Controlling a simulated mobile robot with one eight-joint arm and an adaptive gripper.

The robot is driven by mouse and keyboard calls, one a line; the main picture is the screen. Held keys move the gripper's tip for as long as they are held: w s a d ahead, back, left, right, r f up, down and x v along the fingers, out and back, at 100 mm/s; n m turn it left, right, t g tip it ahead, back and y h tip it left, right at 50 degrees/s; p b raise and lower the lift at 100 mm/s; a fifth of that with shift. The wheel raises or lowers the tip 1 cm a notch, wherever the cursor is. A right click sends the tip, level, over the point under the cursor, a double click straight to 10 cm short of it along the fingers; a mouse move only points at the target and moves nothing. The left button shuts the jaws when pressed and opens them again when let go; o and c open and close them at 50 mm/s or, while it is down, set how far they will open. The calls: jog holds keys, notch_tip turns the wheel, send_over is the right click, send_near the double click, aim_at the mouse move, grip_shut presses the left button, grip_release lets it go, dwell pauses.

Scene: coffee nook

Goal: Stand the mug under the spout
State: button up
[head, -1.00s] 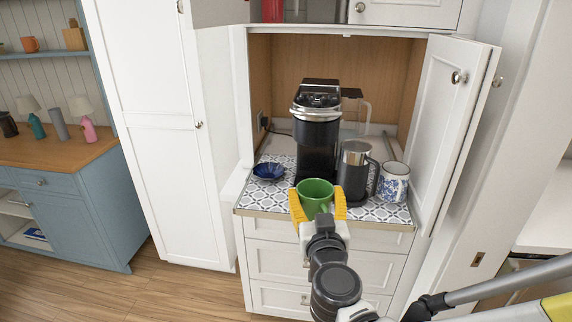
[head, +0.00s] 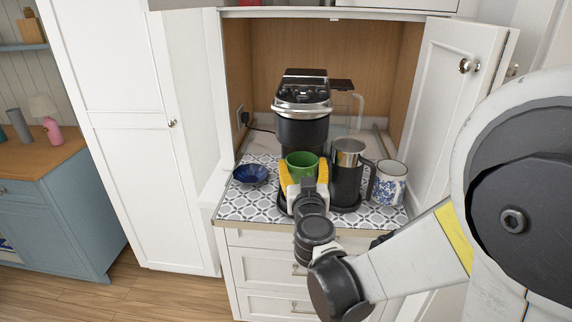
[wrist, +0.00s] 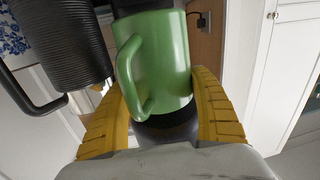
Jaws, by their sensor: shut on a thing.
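The green mug (head: 303,163) is upright at the front of the black coffee maker (head: 302,128), just below its overhanging head as seen in the head view. My gripper (head: 304,185) is shut on the mug, with one yellow finger on each side. In the wrist view the mug (wrist: 155,62) fills the middle between the fingers (wrist: 165,115), its handle on the left. The spout is hidden, and I cannot tell whether the mug's base touches the coffee maker's base.
A French press (head: 347,180) stands close to the right of the mug, with a blue-and-white mug (head: 389,183) beyond it. A dark blue bowl (head: 250,174) sits to the left on the patterned counter (head: 250,206). An open cabinet door (head: 455,110) bounds the right.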

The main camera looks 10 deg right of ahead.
aim_at(301, 157)
jog(key=shift+w+d, duration=0.25)
jog(key=shift+w, duration=0.9)
jog(key=shift+w+d+b, duration=0.1)
jog(key=shift+w+b, duration=0.2)
jog(key=shift+w, duration=0.2)
notch_tip(301, 157, down, 4)
jog(key=shift+r+b, duration=0.15)
jog(key=shift+b, duration=1)
jog(key=shift+r, duration=0.15)
jog(key=o, duration=1.4)
jog(key=shift+s, duration=0.1)
